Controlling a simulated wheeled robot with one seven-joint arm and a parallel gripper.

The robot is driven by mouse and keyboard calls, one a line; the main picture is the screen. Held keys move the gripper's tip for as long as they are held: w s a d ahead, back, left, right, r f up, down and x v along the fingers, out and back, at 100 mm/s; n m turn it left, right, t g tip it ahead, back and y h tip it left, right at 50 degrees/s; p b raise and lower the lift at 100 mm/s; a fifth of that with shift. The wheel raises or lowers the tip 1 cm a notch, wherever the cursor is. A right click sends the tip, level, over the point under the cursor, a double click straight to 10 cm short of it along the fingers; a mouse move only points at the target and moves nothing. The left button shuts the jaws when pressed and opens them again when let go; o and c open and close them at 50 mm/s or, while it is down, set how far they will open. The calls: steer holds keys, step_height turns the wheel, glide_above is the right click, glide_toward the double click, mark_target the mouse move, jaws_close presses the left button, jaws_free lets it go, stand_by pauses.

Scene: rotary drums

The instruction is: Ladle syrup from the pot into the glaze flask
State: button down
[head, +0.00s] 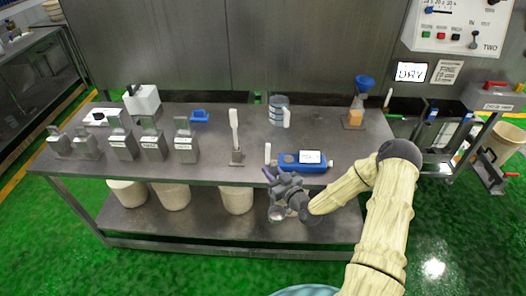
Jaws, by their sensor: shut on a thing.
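My gripper (270,177) is at the front edge of the table, shut on what looks like a ladle. A pale handle end (267,152) shows above my fingers and a shiny round bowl (277,213) hangs below, in front of the table; the grip itself is mostly hidden. A grey metal vessel with a pale handle (277,108), perhaps the pot, stands at the back of the table; its contents cannot be made out. A small flask of orange liquid (354,117) with a blue funnel (364,84) on top stands to the right, apart from my gripper.
A blue tray with a white label (290,167) lies just behind my gripper. A white-handled tool (234,125) stands in a metal holder. Several grey canisters (153,145) line the left side. Buckets (236,200) stand on the lower shelf. A control panel (455,25) hangs at right.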

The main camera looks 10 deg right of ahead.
steer(key=s+d+f+m+t+h, duration=0.1)
steer(key=s+d+f+m+h, duration=0.15)
steer(key=s+f+h, duration=0.2)
steer(key=s+r+h+p, duration=0.1)
steer(key=p, duration=0.1)
steer(key=s+r+m+h+p, duration=0.1)
steer(key=r+p, duration=0.1)
steer(key=s+r+m+h+p, duration=0.1)
steer(key=p, duration=0.1)
steer(key=shift+s+r+m+t, duration=0.15)
steer(key=shift+r+m+t, duration=0.15)
steer(key=shift+r, duration=0.1)
